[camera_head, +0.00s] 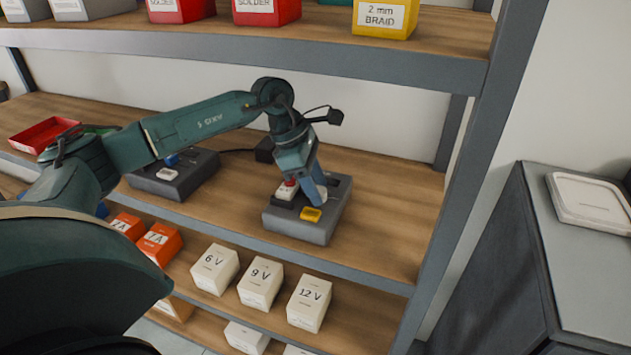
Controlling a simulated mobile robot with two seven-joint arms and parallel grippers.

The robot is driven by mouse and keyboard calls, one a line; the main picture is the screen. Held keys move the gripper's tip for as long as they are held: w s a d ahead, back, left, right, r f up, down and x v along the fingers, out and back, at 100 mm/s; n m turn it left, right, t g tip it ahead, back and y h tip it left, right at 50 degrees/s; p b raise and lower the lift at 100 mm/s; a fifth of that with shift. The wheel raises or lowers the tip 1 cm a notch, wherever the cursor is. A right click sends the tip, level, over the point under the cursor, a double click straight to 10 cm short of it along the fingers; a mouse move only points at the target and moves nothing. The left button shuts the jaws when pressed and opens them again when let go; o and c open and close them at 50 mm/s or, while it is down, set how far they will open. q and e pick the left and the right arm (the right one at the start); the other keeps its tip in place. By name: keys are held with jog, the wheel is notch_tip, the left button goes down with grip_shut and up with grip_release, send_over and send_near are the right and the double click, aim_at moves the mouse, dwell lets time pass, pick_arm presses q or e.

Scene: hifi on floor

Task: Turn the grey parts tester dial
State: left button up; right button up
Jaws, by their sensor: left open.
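A dark grey tester box (305,231) sits on the middle shelf board, right of centre. A yellow part (311,214) and a white part with a red piece (286,191) show on its top. My left gripper (306,190) points down over this box, with its fingertips close to its top. It is open. I cannot tell whether the fingers touch anything. No dial shows clearly; the gripper covers part of the top. A second dark grey box (190,182) with blue and white parts stands to the left, partly behind my arm. My right gripper is not in view.
The upper shelf (300,40) with labelled bins runs above my left arm. A shelf upright (470,185) stands to the right. Below are white boxes (262,283) and orange boxes (160,243). Bare board lies right of the tester.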

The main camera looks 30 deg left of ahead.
pick_arm(q)
jog(key=shift+f, duration=0.1)
jog(key=shift+c, duration=0.5)
jog(key=c, duration=0.6)
